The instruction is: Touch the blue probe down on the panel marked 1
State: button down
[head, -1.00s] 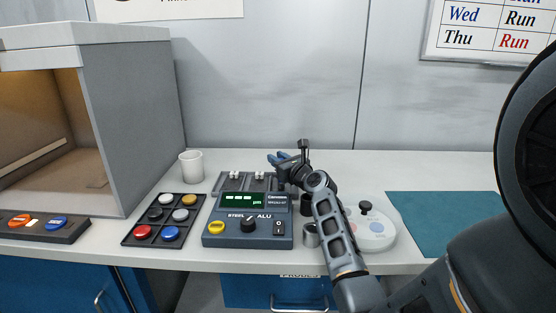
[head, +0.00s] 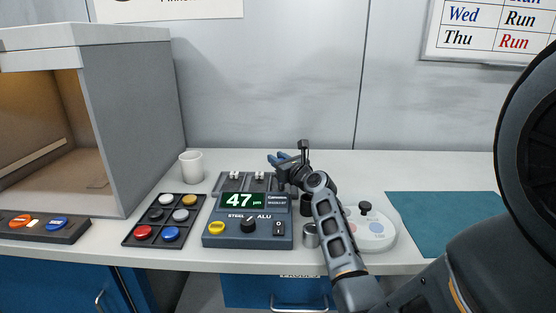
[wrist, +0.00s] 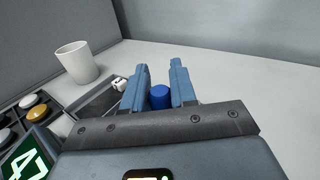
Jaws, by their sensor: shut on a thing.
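My gripper (head: 276,158) is low over the bench behind the gauge, at the right end of a dark grey rack (head: 228,181) with small white pieces on it. In the wrist view my gripper (wrist: 159,75) is shut on the blue probe (wrist: 160,97), whose round blue top shows between the two blue fingers. The probe's lower end is hidden, so I cannot see what it touches. The gauge (head: 222,231) has a green display (head: 243,201) reading 47, with STEEL and ALU printed by its knob. I cannot make out any panel number; my gripper and arm cover part of that area.
A black tray (head: 157,228) of coloured pucks lies left of the gauge, with a white cup (head: 191,167) behind it. A metal cup (head: 311,236) and a round white base (head: 378,240) stand right of the gauge. A teal mat (head: 445,222) lies further right.

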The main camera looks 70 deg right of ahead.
jog(key=shift+f, duration=0.15)
notch_tip(320, 180, up, 7)
jog(key=p, duration=0.4)
jog(key=shift+p, duration=0.4)
dwell(0.4)
